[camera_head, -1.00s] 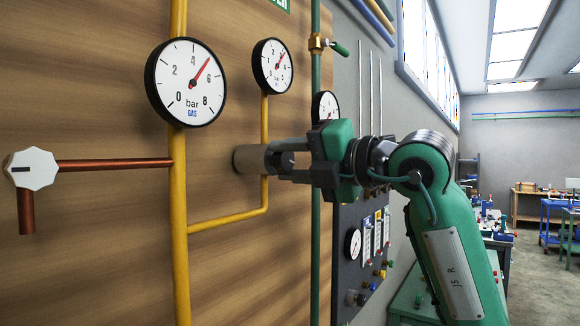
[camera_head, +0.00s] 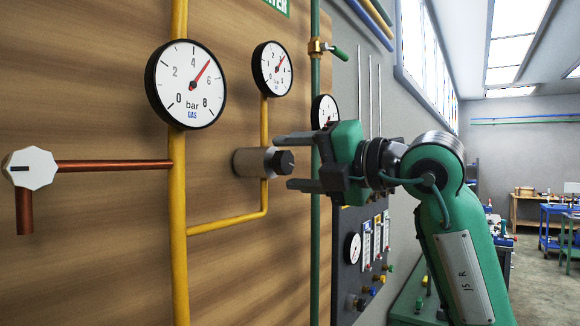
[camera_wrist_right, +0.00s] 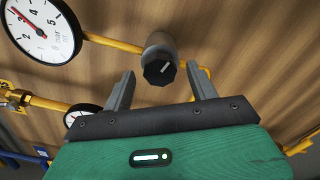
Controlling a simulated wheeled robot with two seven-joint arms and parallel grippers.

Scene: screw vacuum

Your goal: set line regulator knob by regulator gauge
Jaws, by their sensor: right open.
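The line regulator has a tan-grey cylindrical body with a dark knob (camera_head: 285,162) on its right end, mounted on the yellow pipe. The knob also shows in the right wrist view (camera_wrist_right: 159,70), with a pale mark on its dark face. My right gripper (camera_head: 283,162) is open, its two fingers above and below the knob in the head view, apart from it. In the right wrist view the knob lies beyond the fingertips, between them. The regulator gauge (camera_head: 272,68) sits above on the same pipe. It shows large in the right wrist view (camera_wrist_right: 41,30), its red needle between 3 and 4.
A larger gas gauge (camera_head: 186,84) hangs on the left yellow pipe, needle near 5. A white octagonal knob (camera_head: 31,168) sits on a copper pipe at far left. A green pipe (camera_head: 315,260) runs vertically close to my right gripper. A dark control panel (camera_head: 362,250) stands behind.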

